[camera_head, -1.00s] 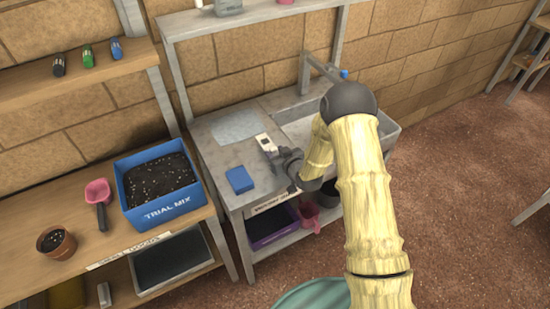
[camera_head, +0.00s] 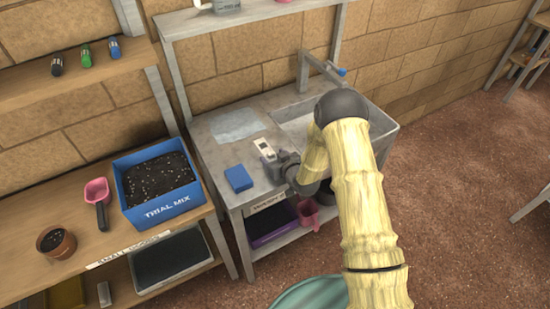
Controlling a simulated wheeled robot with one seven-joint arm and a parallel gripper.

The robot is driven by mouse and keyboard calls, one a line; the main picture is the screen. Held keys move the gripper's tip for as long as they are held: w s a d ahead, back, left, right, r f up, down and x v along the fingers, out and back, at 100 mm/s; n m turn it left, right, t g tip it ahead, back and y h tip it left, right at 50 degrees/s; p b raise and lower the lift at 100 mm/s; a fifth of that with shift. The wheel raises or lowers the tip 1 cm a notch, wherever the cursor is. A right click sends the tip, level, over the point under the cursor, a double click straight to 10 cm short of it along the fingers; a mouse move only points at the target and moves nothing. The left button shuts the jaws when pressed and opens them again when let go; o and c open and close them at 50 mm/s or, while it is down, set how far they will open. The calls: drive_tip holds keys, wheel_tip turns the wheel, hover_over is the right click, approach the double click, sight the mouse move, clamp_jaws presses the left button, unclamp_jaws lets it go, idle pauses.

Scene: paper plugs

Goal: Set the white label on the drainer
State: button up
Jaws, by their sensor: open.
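The white label (camera_head: 262,144) is a small pale piece with a dark mark, over the grey drainer surface (camera_head: 215,150) left of the sink. My gripper (camera_head: 266,152) is open, right at the label's near end. I cannot tell whether the label touches the fingers or rests on the surface. The fingertips are small and partly hidden by my gripper's own body.
A pale translucent sheet (camera_head: 237,124) lies behind the label. A blue block (camera_head: 239,179) sits near the drainer's front edge. The sink basin (camera_head: 297,127) is to the right, partly behind my arm. A blue tub (camera_head: 160,208) of soil stands on the left bench.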

drive_tip(key=shift+r, duration=0.15)
drive_tip(key=b+v, duration=0.2)
drive_tip(key=v, duration=1)
idle(0.4)
drive_tip(key=s+d+r+m+g+h, duration=0.3)
drive_tip(key=s+d+r+h, duration=0.15)
drive_tip(key=d+r, duration=0.4)
drive_tip(key=s+d+r+m+g+h, duration=0.1)
drive_tip(key=s+d+r+m+g, duration=0.1)
drive_tip(key=s, duration=0.5)
drive_tip(key=s+d+r+m+g+h, duration=0.1)
drive_tip(key=s+d+r+g+h, duration=0.1)
drive_tip(key=s, duration=0.5)
drive_tip(key=shift+s+d+r+m+g, duration=0.45)
drive_tip(key=shift+d+g, duration=0.35)
drive_tip(key=shift+d, duration=0.4)
